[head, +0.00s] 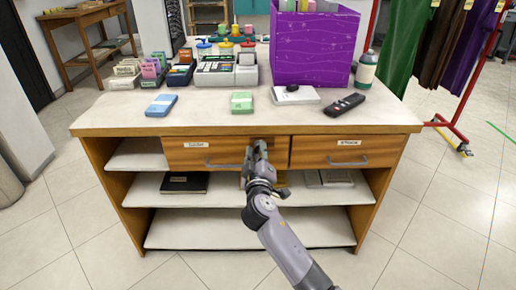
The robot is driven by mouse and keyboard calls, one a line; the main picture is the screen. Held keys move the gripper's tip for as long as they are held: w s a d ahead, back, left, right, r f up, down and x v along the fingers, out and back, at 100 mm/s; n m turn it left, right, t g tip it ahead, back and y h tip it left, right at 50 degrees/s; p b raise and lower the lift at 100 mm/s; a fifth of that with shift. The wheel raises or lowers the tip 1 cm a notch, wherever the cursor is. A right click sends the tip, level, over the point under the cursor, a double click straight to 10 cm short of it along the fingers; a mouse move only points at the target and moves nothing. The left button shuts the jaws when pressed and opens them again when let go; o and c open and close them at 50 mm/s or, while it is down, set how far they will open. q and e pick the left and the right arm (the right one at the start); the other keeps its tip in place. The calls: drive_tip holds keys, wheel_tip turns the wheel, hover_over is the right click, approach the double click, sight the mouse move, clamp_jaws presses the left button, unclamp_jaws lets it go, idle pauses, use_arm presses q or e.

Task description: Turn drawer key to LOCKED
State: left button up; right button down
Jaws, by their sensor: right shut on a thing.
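The counter has two wooden drawers below its top. The left drawer (198,152) has a small label and a bar handle, and it is shut. My right gripper (258,148) reaches up to the right part of that drawer's front, near its upper edge. It is shut on the drawer key there. The key and its lock are hidden behind the fingers, so the key's angle and any lock marking cannot be seen. The right drawer (311,153) is also shut, with its own label and handle. My left gripper is not in view.
On the white countertop (200,118) stand a cash register (220,70), a purple box (315,50), a bottle (366,70) and a black handset (344,104). Open shelves below hold a dark book (184,183). A red garment rack (450,133) stands at right. The floor in front is clear.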

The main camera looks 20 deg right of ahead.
drive_tip(key=n+p, duration=0.1)
drive_tip(key=n, duration=0.2)
drive_tip(key=n+p, duration=0.2)
drive_tip(key=n, duration=0.3)
drive_tip(key=shift+a, duration=0.1)
use_arm(q)
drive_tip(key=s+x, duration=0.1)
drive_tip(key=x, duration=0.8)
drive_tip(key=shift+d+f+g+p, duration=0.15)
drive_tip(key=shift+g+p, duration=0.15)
drive_tip(key=shift+p, duration=0.15)
use_arm(e)
drive_tip(key=shift+f+n, duration=0.15)
drive_tip(key=shift+n, duration=0.55)
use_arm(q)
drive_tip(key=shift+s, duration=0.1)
use_arm(e)
drive_tip(key=c, duration=1.3)
unclamp_jaws()
